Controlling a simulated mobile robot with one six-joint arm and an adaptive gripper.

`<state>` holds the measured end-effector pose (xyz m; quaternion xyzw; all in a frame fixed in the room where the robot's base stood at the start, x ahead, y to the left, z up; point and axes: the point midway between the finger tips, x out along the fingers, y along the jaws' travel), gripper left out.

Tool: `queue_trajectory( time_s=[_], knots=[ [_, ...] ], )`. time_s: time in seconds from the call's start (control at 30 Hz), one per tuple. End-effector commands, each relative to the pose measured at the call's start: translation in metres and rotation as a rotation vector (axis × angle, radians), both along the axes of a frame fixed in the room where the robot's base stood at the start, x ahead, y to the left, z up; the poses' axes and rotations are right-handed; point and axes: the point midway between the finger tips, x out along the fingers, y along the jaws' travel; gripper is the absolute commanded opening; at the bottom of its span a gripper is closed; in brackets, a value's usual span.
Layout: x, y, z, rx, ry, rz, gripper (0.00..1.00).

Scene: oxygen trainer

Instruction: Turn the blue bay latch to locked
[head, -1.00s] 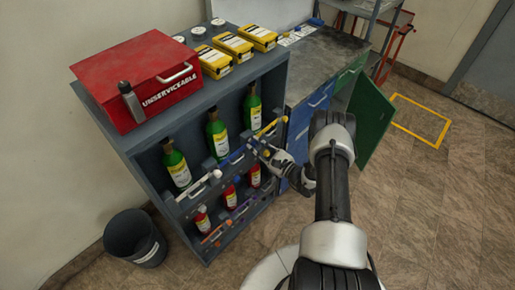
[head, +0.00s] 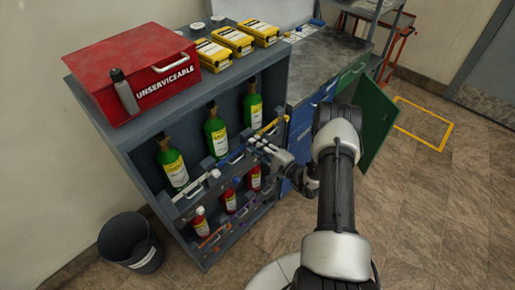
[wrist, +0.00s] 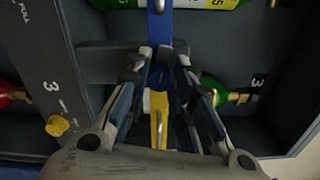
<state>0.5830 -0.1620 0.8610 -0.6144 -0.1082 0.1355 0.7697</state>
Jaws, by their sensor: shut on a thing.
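The blue bay latch (head: 233,157) is on the front of the middle bay of the upper row in the grey rack, below a green bottle (head: 216,139). In the wrist view the blue latch (wrist: 160,28) runs down from the top edge to between my fingertips. My gripper (wrist: 163,66) is shut on its end; in the head view my gripper (head: 256,146) is at the rack front, right of the middle bay. A yellow bar (wrist: 158,118) shows behind the fingers in the wrist view. The fingers hide part of the blue latch.
A yellow latch (head: 272,125) is close by on the right, and a white one (head: 208,183) on the left. Red bottles (head: 230,200) stand in the lower row. A red box (head: 130,75) and yellow packs sit on top. A bin (head: 130,242) stands left on open floor.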

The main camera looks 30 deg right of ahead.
Motion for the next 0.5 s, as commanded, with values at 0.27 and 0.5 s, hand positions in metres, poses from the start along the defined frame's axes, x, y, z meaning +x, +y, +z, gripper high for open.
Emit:
queue_trajectory(
  time_s=[0.27,0.5],
  knots=[
    [0.0001,-0.0001,-0.0014,-0.15,-0.055,0.0,0.0],
    [0.0001,0.0,-0.0008,-0.211,-0.077,0.0,0.0]
  ],
)
